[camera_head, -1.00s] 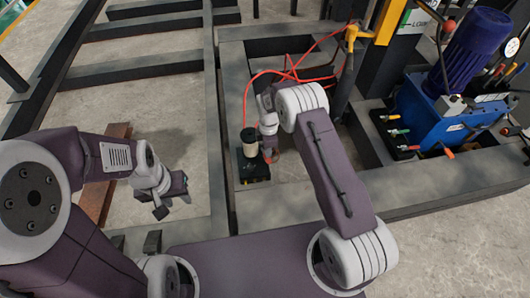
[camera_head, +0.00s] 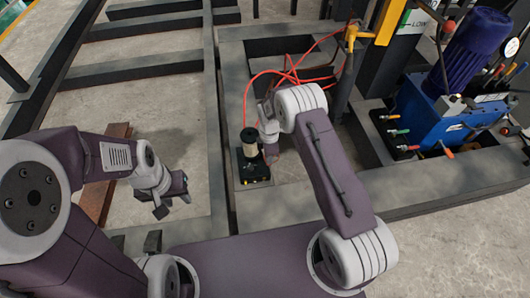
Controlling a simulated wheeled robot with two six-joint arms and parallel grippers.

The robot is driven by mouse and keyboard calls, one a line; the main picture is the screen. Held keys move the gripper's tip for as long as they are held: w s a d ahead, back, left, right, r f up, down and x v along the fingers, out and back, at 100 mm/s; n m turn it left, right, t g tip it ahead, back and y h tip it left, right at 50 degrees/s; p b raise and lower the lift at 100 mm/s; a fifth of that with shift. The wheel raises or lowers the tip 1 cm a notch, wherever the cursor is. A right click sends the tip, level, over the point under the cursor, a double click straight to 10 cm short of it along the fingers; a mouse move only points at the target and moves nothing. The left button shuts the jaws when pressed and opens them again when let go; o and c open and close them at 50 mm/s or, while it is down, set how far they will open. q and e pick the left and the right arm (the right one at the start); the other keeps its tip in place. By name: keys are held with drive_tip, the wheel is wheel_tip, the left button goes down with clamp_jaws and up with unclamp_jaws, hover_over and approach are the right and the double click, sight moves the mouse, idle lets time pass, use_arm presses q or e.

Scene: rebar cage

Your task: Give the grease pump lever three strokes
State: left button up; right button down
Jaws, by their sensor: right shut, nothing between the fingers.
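The grease pump (camera_head: 249,144) stands on a dark base on the frame near the middle of the head view, with a pale cylindrical reservoir on top. A red hose (camera_head: 248,98) rises from it. My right gripper (camera_head: 271,151) is shut with nothing between its fingers, just right of the reservoir. The pump lever cannot be made out; my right wrist covers part of that area. My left gripper (camera_head: 174,205) is open and empty over the floor to the left, well apart from the pump.
A blue hydraulic unit (camera_head: 432,115) with a motor stands at the right. A yellow-topped post (camera_head: 352,38) rises behind my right arm. Dark steel beams (camera_head: 215,130) border the pump area. A rusty beam (camera_head: 98,200) lies by my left arm.

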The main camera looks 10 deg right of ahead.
drive_tip(key=shift+s+f, duration=0.45)
drive_tip(key=shift+f, duration=0.15)
drive_tip(key=shift+s+f, duration=0.45)
drive_tip(key=shift+f, duration=0.1)
drive_tip(key=shift+s+f, duration=0.35)
drive_tip(key=shift+f, duration=0.25)
